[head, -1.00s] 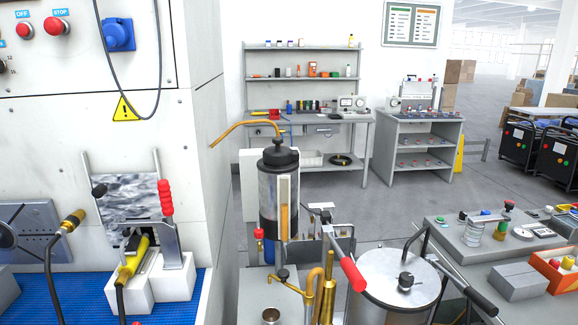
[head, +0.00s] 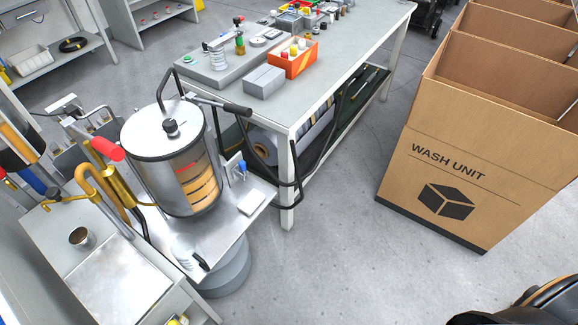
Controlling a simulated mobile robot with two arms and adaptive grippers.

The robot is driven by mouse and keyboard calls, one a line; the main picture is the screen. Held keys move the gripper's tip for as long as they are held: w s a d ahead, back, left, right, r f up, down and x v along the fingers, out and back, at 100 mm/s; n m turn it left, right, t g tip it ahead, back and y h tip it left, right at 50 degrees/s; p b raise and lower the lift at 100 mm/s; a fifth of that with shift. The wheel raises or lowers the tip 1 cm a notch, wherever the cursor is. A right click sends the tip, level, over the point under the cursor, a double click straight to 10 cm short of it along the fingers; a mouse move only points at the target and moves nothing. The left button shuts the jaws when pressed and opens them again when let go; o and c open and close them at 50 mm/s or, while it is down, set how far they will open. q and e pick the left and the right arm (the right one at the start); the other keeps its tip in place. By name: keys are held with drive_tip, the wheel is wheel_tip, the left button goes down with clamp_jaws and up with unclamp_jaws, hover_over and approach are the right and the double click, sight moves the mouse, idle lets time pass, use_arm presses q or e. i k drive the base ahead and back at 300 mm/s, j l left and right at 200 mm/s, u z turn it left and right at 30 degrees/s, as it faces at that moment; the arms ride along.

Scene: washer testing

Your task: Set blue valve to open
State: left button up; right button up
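A small blue valve handle (head: 242,167) stands roughly upright against a pale plate, just right of the glass-and-metal cylinder (head: 150,165). It is small, and I cannot tell its setting. A second blue part (head: 54,193) shows at the left among the pipes, partly hidden; I cannot tell what it is. Neither of my grippers can be made out in the head view.
A cardboard wash unit box (head: 475,150) is at the right. Grey floor (head: 340,255) between is clear.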

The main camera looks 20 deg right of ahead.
sight(242, 165)
drive_tip(key=i+l+u, duration=0.1)
drive_tip(key=u, duration=0.3)
drive_tip(key=l+u, duration=0.35)
drive_tip(key=i+l+u, duration=0.1)
drive_tip(key=l+u, duration=0.45)
drive_tip(key=u, duration=0.25)
